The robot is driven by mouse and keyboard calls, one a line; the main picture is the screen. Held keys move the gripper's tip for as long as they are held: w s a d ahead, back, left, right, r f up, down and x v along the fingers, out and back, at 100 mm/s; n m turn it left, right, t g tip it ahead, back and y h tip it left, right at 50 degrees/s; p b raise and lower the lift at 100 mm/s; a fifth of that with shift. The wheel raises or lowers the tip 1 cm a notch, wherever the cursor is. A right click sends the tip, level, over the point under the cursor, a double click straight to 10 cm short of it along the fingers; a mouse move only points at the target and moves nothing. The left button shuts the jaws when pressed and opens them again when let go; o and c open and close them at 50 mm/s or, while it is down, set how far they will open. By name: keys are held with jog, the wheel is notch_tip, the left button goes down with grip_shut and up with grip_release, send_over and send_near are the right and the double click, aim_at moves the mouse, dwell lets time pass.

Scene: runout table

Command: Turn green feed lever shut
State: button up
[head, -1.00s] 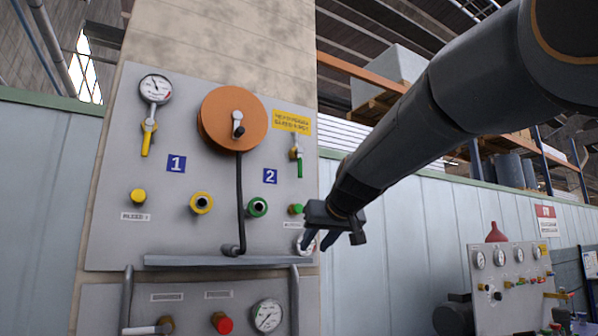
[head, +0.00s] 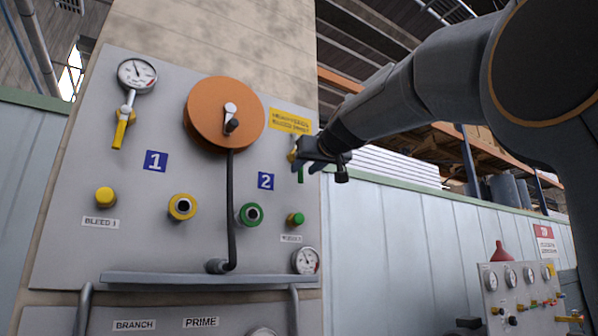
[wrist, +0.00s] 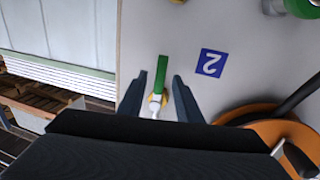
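The green feed lever (head: 300,176) is on the right side of the grey panel (head: 75,200), under the yellow label. It hangs straight down from its brass valve, mostly hidden behind my gripper in the head view. In the wrist view, which is upside down, the green lever (wrist: 161,74) points up from the valve (wrist: 156,103). My gripper (head: 302,166) is at the lever. Its two dark fingers (wrist: 159,80) are open, one on each side of the lever, with gaps showing on both sides. Whether they are at its depth I cannot tell.
A yellow lever (head: 120,131) hangs under a gauge at the far left. Below are a blue 2 sign (head: 265,181), a green port (head: 249,215) and a green knob (head: 295,219).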

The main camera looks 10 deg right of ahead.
aim_at(302, 171)
jog(key=shift+w+a+p, duration=0.15)
jog(key=shift+w+p, duration=0.2)
jog(key=shift+w, duration=0.65)
jog(key=shift+w+a+p, duration=0.1)
jog(key=shift+w+p, duration=0.25)
jog(key=shift+w, duration=0.65)
jog(key=shift+c, duration=0.5)
grip_shut()
